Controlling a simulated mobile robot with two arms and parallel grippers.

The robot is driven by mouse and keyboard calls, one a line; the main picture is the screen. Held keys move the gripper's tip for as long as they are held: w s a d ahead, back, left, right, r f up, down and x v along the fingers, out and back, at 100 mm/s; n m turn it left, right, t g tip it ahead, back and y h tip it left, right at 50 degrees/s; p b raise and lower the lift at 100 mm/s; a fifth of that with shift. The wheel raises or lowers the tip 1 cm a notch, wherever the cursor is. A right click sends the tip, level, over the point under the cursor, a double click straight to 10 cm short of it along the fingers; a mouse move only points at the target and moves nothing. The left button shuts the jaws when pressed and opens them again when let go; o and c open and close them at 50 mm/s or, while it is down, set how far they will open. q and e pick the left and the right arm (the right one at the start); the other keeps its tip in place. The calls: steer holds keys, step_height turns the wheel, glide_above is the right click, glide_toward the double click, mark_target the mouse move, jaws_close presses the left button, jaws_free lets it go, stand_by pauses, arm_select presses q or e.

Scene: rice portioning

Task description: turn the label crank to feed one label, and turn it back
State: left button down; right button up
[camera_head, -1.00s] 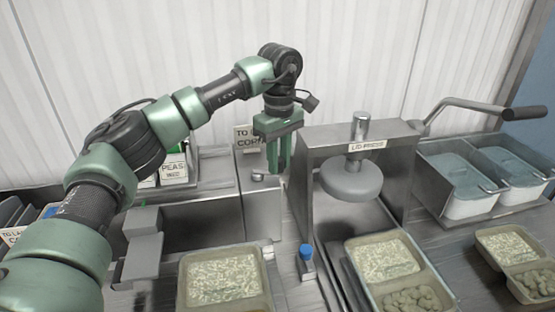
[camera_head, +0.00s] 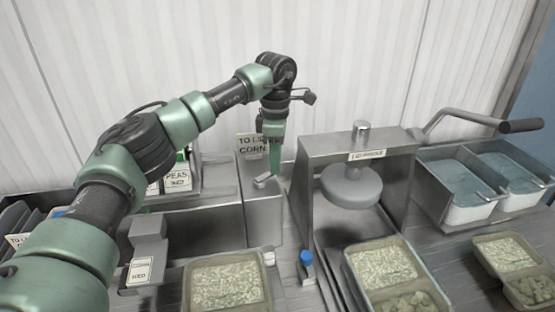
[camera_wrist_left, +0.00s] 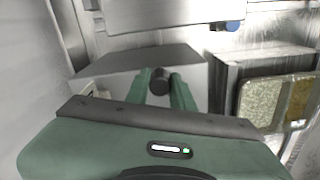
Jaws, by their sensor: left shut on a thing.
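The label crank (camera_head: 264,181) is a small silver arm on the steel housing in front of the corn sign. My left gripper (camera_head: 275,172) points down at it, seen nearly edge-on in the head view. In the left wrist view its two fingers (camera_wrist_left: 162,90) are closed around a dark round knob (camera_wrist_left: 159,78). The fingers hide part of the crank. A white printed label (camera_head: 139,271) shows on the front of the grey label block (camera_head: 148,232) at the left; its small print is hard to read. My right gripper is not in view.
The lid press (camera_head: 352,180) stands close to the right of my left gripper. A blue-capped item (camera_head: 306,258) and a filled tray (camera_head: 265,284) are in front. Cards marked peas (camera_head: 178,179) and corn (camera_head: 250,146) stand behind. Lidded tubs (camera_head: 468,212) are at the right.

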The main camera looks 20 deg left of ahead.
arm_select(q)
steer(key=shift+a+n, duration=0.15)
steer(key=shift+n, duration=0.15)
steer(key=c, duration=1.2)
jaws_free()
steer(key=shift+r, duration=0.5)
step_height(320, 180, up, 6)
steer(key=shift+f+b, duration=0.25)
steer(key=shift+b, duration=0.6)
steer(key=shift+r, duration=0.65)
steer(key=shift+a, duration=0.15)
